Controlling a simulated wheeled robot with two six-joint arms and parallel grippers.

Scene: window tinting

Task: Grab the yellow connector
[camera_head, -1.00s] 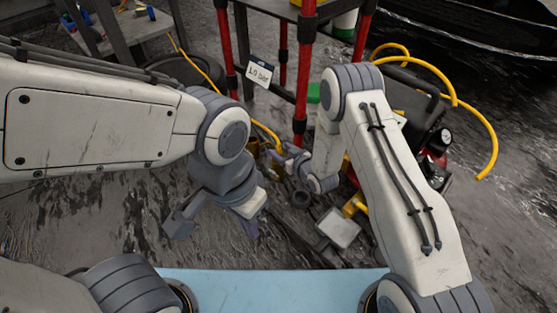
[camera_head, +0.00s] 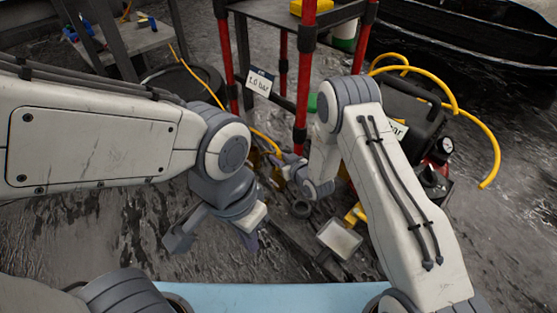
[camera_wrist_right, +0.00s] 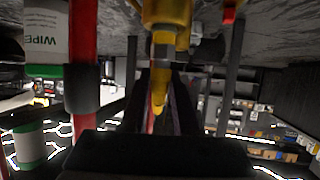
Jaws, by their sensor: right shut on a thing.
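The yellow connector (camera_wrist_right: 166,22) is close up at the top middle of the right wrist view, with a metal nut and a yellow tip pointing down between the dark fingers. My right gripper (camera_head: 283,162) is shut on it, beside the red post; in the head view the connector is too small and covered to make out clearly. The yellow hose (camera_head: 264,138) runs down to this spot. My left gripper (camera_head: 213,238) is lower, its fingers spread, empty above the dirty floor.
A red-posted rack (camera_head: 306,75) with a pressure sign (camera_head: 259,83) stands just beyond the right gripper. A compressor (camera_head: 410,105) with a gauge and yellow hose loops is at right. A black tub (camera_head: 183,84) is at left. A light blue surface (camera_head: 270,298) lies in front.

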